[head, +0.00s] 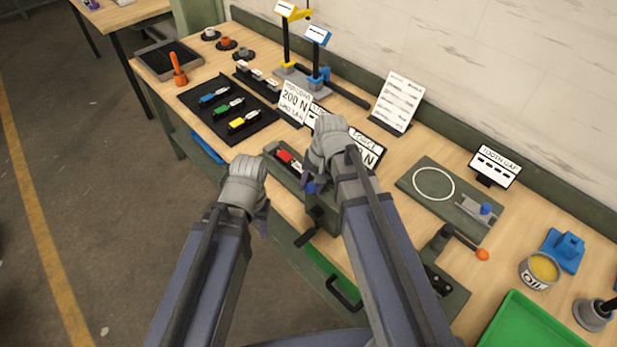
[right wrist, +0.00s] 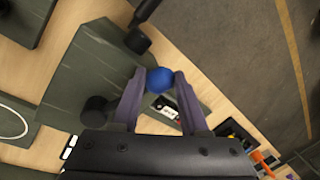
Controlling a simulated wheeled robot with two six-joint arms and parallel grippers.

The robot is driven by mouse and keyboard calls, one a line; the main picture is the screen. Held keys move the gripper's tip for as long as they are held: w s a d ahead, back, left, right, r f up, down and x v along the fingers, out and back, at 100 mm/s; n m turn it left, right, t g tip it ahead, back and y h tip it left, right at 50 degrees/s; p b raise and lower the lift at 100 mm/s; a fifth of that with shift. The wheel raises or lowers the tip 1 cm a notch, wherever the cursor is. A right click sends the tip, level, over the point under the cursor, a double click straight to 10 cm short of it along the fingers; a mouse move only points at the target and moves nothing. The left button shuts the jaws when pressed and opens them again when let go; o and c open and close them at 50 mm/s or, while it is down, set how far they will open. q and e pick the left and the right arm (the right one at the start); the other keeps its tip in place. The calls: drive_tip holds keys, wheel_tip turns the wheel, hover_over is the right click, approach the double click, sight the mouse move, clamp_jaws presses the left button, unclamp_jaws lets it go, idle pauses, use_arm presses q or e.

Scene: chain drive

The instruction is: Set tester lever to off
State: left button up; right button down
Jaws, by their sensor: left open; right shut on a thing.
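The tester (head: 327,214) is a dark green-grey bench unit at the table's front edge, partly hidden by my right arm. Its lever has a blue ball knob (head: 311,187), and the knob also shows in the right wrist view (right wrist: 160,79). My right gripper (right wrist: 155,82) is shut on the blue knob, with one finger on each side of it. A red, white and black piece (head: 289,159) lies on the tester beside the right gripper. My left gripper (head: 262,218) is open and empty, left of the tester in front of the table edge. The lever's shaft is hidden.
A dark mat (head: 212,124) with blue, green and yellow pieces lies to the left. Signs stand behind the tester, including a 200 N card (head: 295,101). An orange-knobbed handle (head: 482,254), oil can (head: 541,270) and green tray (head: 525,325) are to the right. Open floor lies left.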

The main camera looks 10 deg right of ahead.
sight(319, 208)
drive_tip(key=shift+s+d+n+g, duration=0.2)
drive_tip(key=shift+s+d+n, duration=0.25)
drive_tip(key=shift+s+n, duration=0.4)
drive_tip(key=shift+s+d+n+g, duration=0.2)
drive_tip(key=shift+s+d+n, duration=0.3)
drive_tip(key=shift+n, duration=0.55)
drive_tip(key=shift+s, duration=0.1)
drive_tip(key=c, duration=0.8)
unclamp_jaws()
drive_tip(key=o, duration=0.4)
drive_tip(key=shift+f, duration=0.1)
drive_tip(key=shift+c, duration=0.2)
drive_tip(key=shift+a, duration=0.1)
wheel_tip(319, 208, up, 8)
drive_tip(key=d+p, duration=0.1)
drive_tip(key=p, duration=0.6)
drive_tip(key=shift+d+p, duration=0.25)
drive_tip(key=shift+p, duration=0.15)
